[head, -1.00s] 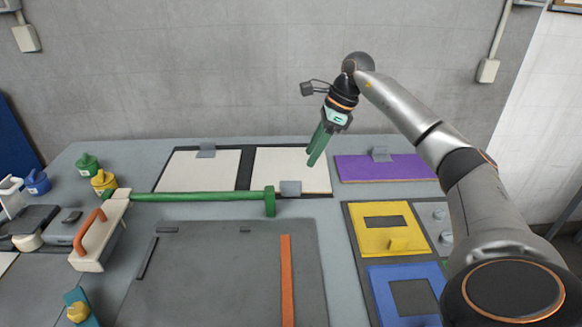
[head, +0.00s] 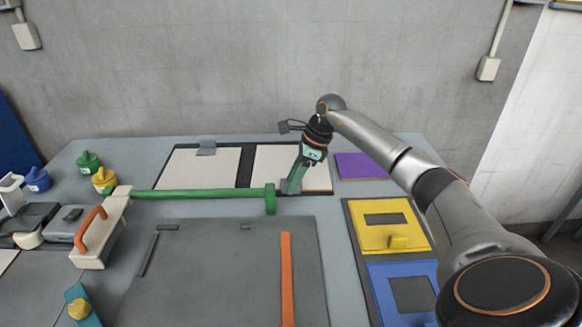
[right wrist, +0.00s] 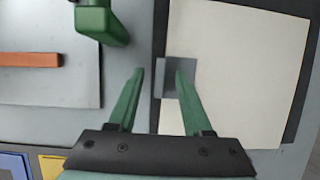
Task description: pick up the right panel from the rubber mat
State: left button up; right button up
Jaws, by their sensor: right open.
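The right panel (head: 270,165) is a flat cream plate on the dark rubber mat (head: 245,168) at the back of the table. A grey tab (right wrist: 174,80) sits at its near edge, seen in the right wrist view, where the panel (right wrist: 240,70) fills much of the right side. My right gripper (head: 290,188) is open and empty, pointing down at the tab. In the wrist view its fingers (right wrist: 159,72) are spread, with one overlapping the tab and the other off the panel's edge. Contact cannot be told. My left gripper is out of view.
A similar cream panel (head: 198,170) lies to the left. A green bar (head: 190,196) with an upright end block (head: 270,199) runs close by on the left. A purple plate (head: 358,166) lies to the right, with yellow (head: 385,224) and blue plates nearer.

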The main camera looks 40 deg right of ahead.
jog(key=shift+c, duration=0.2)
grip_shut()
jog(key=shift+r, duration=0.1)
dwell(1.0)
